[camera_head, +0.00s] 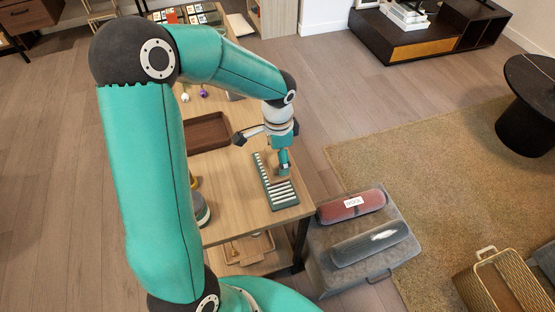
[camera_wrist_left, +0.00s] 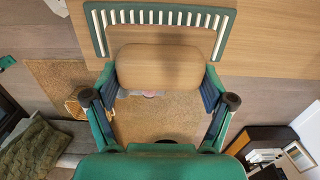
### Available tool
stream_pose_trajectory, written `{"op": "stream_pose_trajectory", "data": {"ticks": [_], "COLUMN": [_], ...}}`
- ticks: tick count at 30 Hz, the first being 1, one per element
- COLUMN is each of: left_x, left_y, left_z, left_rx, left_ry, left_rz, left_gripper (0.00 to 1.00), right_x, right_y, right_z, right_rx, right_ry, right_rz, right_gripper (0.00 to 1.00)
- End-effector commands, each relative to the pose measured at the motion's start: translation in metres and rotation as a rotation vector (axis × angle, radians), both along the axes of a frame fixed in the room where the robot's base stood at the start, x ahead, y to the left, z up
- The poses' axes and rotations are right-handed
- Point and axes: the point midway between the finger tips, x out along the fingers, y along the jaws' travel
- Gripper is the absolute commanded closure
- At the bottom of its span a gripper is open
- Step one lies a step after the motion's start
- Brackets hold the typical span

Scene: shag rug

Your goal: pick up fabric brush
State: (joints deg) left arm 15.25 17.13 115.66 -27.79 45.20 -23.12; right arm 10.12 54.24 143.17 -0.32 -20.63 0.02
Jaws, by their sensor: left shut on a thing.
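The fabric brush (camera_wrist_left: 158,67) shows in the wrist view as a light wooden block with rounded corners, between the two fingers. My left gripper (camera_head: 284,168) is shut on it, above the front right part of the wooden table. The gripper fingers (camera_wrist_left: 160,100) touch the block's two ends. In the head view the gripper mostly hides the brush. I cannot tell whether the brush still touches the table. My right gripper is not in view.
A green rack with white slats (camera_head: 284,195) lies on the table (camera_head: 235,215) beside the gripper. A brown tray (camera_head: 207,132) lies farther back. A grey ottoman (camera_head: 330,277) with a red roll (camera_head: 335,211) and a grey roll (camera_head: 370,243) stands right of the table.

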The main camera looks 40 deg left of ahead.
Motion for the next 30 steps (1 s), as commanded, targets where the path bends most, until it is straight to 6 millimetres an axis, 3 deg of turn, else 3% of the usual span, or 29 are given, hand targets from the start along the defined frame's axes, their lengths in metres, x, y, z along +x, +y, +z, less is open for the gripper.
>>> {"op": "stream_pose_trajectory", "data": {"ticks": [12, 18, 24, 30], "left_x": [0.002, 0.001, 0.001, 0.0], "left_y": [0.0, -0.001, -0.001, -0.001], "left_z": [0.108, 0.15, 0.171, 0.175], "left_rx": [0.0, 0.0, -0.001, -0.001], "left_ry": [-0.009, -0.004, -0.002, 0.0], "left_rz": [-0.002, -0.001, -0.002, -0.002], "left_gripper": [0.55, 0.55, 0.55, 0.55], "right_x": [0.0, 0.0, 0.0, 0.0], "right_y": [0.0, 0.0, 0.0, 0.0], "right_z": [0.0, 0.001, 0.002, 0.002], "right_rx": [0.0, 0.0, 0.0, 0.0], "right_ry": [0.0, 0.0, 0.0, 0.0], "right_rz": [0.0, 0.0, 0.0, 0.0], "right_gripper": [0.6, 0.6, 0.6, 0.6]}}
